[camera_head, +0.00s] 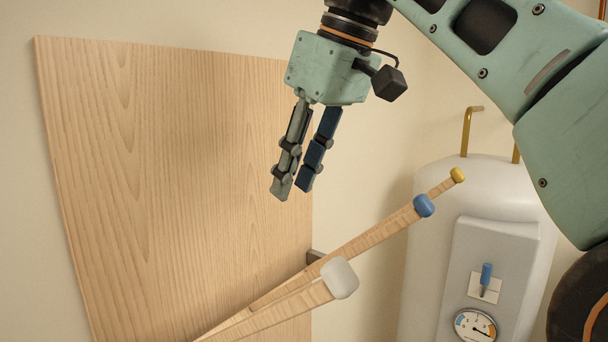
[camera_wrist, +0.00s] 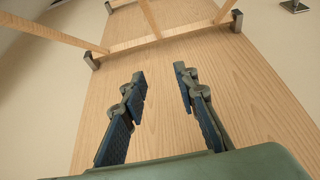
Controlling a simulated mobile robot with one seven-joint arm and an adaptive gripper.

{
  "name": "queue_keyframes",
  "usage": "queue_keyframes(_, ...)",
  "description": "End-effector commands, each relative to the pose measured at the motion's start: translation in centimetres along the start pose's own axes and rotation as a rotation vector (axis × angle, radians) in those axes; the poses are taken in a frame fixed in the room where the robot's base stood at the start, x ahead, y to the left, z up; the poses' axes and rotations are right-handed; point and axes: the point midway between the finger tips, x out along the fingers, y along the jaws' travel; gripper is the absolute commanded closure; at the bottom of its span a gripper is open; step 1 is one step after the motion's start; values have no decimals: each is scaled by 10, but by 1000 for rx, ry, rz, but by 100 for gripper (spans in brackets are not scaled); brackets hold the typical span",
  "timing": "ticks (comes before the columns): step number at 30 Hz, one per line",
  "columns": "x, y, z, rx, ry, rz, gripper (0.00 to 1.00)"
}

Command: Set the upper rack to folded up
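A light wooden panel (camera_head: 180,150) leans at the wall on the left of the head view. Wooden rack bars (camera_head: 370,235) stick out in front of its lower right part, slanting up to the right. I cannot tell which bars belong to the upper rack. The wrist view shows a wooden crossbar (camera_wrist: 180,33) between metal brackets, with slats running from it. My gripper (camera_head: 293,188) is open and empty above the bars, near the panel; its fingers also show apart in the wrist view (camera_wrist: 160,78).
A white tank (camera_head: 425,210) with brass handles stands to the right, with a grey control panel (camera_head: 507,250), a blue lever (camera_head: 486,275) and a round gauge (camera_head: 475,326). A metal wall fitting (camera_wrist: 294,6) shows at the wrist view's upper right.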

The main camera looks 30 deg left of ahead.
Motion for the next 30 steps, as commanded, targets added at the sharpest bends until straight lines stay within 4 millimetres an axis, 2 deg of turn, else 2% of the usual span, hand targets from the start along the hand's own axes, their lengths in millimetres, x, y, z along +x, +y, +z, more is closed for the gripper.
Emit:
queue_keyframes(10,-12,0,0,-1,0,-1,72)
queue_keyframes(20,-25,1,29,5,-2,4,72)
queue_keyframes(30,-41,1,69,6,-3,4,72)
